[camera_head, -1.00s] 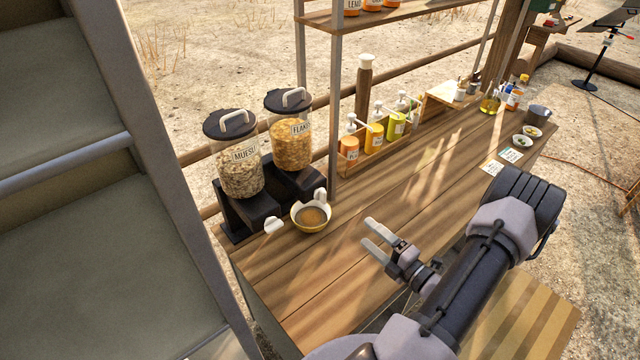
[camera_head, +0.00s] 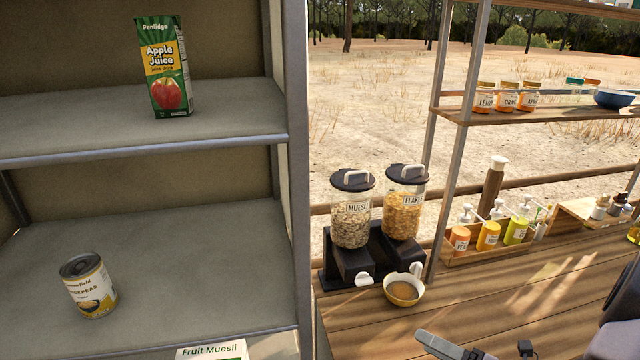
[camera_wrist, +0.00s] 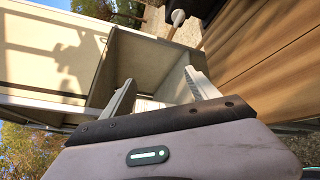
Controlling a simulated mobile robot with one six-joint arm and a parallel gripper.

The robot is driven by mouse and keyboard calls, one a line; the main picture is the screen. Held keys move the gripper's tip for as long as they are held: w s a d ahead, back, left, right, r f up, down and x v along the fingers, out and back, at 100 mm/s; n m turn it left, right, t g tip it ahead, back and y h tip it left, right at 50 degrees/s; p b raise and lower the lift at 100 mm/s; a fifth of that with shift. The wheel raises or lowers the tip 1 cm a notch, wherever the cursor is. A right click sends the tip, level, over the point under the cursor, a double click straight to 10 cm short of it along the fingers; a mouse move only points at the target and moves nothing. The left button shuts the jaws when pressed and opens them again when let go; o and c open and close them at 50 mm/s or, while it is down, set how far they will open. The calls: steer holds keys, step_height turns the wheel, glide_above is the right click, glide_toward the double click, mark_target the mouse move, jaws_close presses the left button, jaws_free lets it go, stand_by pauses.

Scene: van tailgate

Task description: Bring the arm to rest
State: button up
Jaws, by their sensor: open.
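My gripper shows in the wrist view (camera_wrist: 160,95), its two pale fingers spread apart with nothing between them. In the head view only part of my gripper (camera_head: 450,346) shows at the bottom edge, above the wooden counter (camera_head: 530,290). The rest of my arm is mostly cut off at the lower right. My gripper stands in front of and apart from a bowl (camera_head: 404,292) under the cereal dispensers.
A muesli dispenser (camera_head: 351,222) and a flakes dispenser (camera_head: 405,205) stand at the counter's left end. A bottle rack (camera_head: 462,257) is behind. At left, shelves hold an apple juice carton (camera_head: 164,68), a can (camera_head: 88,287) and a muesli box (camera_head: 212,351).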

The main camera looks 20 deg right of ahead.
steer(key=s+a+r+n+g+y+b, duration=0.1)
steer(key=a+r+n+g+b, duration=0.15)
steer(key=a+n+g, duration=0.6)
steer(key=s+a+r+n+g+b, duration=0.1)
steer(key=a+n+g+b, duration=0.2)
steer(key=a+n, duration=0.95)
steer(key=s+a+r+n+t+h+b, duration=0.3)
steer(key=s+a+n+h, duration=0.3)
steer(key=n, duration=1.1)
steer(key=shift+s+a+b, duration=0.35)
steer(key=shift+s+b, duration=0.45)
